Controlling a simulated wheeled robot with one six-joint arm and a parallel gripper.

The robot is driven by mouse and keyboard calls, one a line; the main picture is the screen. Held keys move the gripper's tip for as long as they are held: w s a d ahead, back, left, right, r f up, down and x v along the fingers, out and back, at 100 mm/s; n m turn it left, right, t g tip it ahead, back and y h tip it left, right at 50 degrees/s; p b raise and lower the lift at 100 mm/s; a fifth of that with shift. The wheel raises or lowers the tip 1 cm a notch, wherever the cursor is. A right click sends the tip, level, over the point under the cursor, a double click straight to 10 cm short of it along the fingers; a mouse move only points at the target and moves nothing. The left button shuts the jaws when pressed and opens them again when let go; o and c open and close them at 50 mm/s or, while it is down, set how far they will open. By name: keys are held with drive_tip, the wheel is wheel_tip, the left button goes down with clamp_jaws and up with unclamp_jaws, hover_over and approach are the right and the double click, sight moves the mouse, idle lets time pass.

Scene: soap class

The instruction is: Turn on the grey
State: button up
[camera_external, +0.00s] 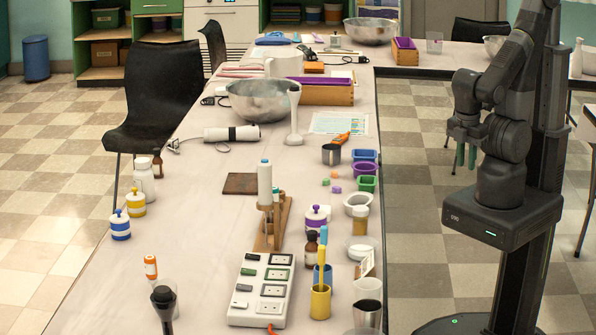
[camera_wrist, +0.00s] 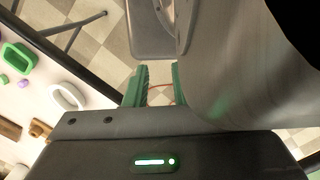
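A white power strip (camera_external: 262,290) lies on the near part of the long table, with several sockets in one column and small rocker switches along its left side. My gripper (camera_external: 466,155) hangs to the right of the table, well away from the strip, fingers pointing down. In the wrist view its two green fingertips (camera_wrist: 158,88) are apart with nothing between them. The power strip does not show clearly in the wrist view.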

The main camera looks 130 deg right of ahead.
drive_tip(key=w+r, duration=0.1)
drive_tip(key=w, duration=0.4)
drive_tip(key=w+r+m, duration=0.1)
drive_tip(key=w+r, duration=0.1)
drive_tip(key=w, duration=0.3)
drive_tip(key=w+d+r+m+t+b, duration=0.1)
drive_tip(key=w, duration=0.5)
drive_tip(key=shift+r+h, duration=0.3)
drive_tip(key=shift+r, duration=0.05)
clamp_jaws()
drive_tip(key=w+d+f+m+t+b, duration=0.1)
drive_tip(key=w+m, duration=0.1)
drive_tip(key=w, duration=1.4)
drive_tip(key=w+d+f+m+h+b, duration=0.1)
drive_tip(key=w+d+m, duration=0.1)
drive_tip(key=w, duration=1.4)
drive_tip(key=w+d+f+m+t, duration=0.1)
drive_tip(key=w+f+m, duration=0.1)
drive_tip(key=w, duration=1.4)
drive_tip(key=shift+w+d+m+t+h+b, duration=0.3)
drive_tip(key=shift+d+m+h+b, duration=0.1)
drive_tip(key=shift+m, duration=0.4)
